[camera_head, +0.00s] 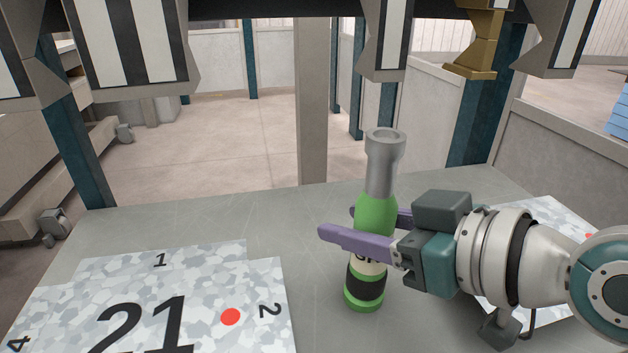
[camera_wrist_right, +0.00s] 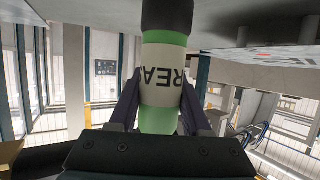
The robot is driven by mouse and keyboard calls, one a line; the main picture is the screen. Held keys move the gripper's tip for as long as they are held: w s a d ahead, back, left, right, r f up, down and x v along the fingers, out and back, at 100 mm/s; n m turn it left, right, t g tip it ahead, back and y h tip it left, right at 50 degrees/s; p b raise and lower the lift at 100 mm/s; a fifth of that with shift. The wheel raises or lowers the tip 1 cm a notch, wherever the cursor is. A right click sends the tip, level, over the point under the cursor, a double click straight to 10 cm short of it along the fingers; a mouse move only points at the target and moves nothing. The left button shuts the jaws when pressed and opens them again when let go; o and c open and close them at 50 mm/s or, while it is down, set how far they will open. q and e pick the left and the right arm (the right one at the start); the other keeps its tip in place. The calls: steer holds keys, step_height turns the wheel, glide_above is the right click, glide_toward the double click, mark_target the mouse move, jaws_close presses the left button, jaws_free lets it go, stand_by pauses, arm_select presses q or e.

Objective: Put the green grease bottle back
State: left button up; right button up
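The green grease bottle (camera_head: 376,216) stands upright at the front middle of the grey table, with a grey nozzle on top and a black band near its base. My right gripper (camera_head: 352,226) reaches in from the right, its purple fingers on both sides of the bottle's body. In the right wrist view, the bottle (camera_wrist_right: 162,75) fills the space between the fingers (camera_wrist_right: 160,100), which appear to press on its label area. I cannot tell whether its base touches the table. My left gripper is not in view.
The grey table (camera_head: 300,215) carries patterned plates marked 21 (camera_head: 200,275) at left and another patterned plate (camera_head: 545,212) partly behind my right arm. Striped machine blocks (camera_head: 130,45) and a gold-coloured piece (camera_head: 478,45) hang above the back.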

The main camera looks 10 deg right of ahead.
steer(key=o, duration=0.5)
steer(key=shift+c, duration=0.2)
steer(key=p+v, duration=0.2)
steer(key=v, duration=1)
steer(key=s+f+g, duration=0.1)
steer(key=s+a+f+g+h, duration=0.1)
steer(key=f, duration=0.1)
steer(key=s+f+g+h, duration=0.1)
steer(key=s, duration=0.1)
steer(key=shift+s+a+f+m, duration=0.1)
steer(key=shift+a+f+m, duration=0.15)
steer(key=shift+a+m, duration=0.1)
steer(key=s+d+f+m+g+h, duration=0.3)
steer(key=s+d+g+h, duration=0.1)
steer(key=s, duration=0.4)
steer(key=shift+s+m+g+h, duration=0.25)
steer(key=shift+m+g+h, duration=0.1)
steer(key=shift+g+h, duration=0.15)
step_height(320, 180, up, 55)
steer(key=p, duration=5.5)
